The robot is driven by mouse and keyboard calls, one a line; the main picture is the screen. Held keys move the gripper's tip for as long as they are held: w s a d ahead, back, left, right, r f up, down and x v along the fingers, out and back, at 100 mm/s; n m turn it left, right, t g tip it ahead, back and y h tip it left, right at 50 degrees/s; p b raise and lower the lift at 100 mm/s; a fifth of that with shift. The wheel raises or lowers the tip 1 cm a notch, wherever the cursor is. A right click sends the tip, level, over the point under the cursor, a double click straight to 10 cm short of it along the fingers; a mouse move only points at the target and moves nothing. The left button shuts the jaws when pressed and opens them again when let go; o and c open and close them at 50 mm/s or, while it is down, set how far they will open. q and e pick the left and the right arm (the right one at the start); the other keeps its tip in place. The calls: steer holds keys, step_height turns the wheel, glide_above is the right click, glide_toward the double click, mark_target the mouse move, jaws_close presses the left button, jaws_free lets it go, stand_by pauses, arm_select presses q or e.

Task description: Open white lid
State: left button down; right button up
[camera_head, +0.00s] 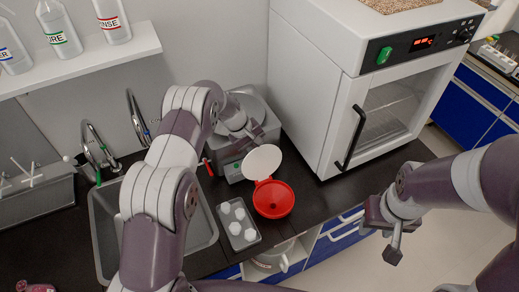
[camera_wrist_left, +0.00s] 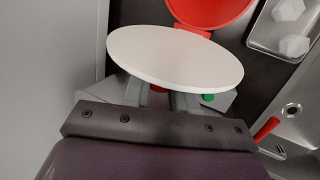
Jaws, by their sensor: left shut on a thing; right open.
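The white lid (camera_head: 262,162) is a flat round disc, tilted up off the red funnel (camera_head: 273,199) and joined to it at its rim. The funnel's inside is exposed. In the left wrist view the lid (camera_wrist_left: 175,56) lies across my left gripper's fingers (camera_wrist_left: 160,98), with the red funnel (camera_wrist_left: 210,10) beyond it. My left gripper (camera_head: 246,133) is at the lid's far side and shut on it; the lid hides the fingertips. My right gripper (camera_head: 387,236) is open and empty, off to the right over the floor.
A metal tray (camera_head: 238,225) with several white pieces lies left of the funnel. A sink (camera_head: 101,225) is farther left, a grey device (camera_head: 262,112) behind, and a white oven (camera_head: 316,95) to the right. A shelf with bottles (camera_head: 90,60) hangs at the upper left.

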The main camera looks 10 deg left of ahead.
arm_select(q)
steer(key=shift+w+a+f, duration=0.15)
steer(key=shift+f, duration=0.05)
steer(key=shift+g, duration=0.3)
steer(key=c, duration=1)
jaws_free()
steer(key=shift+r, duration=0.1)
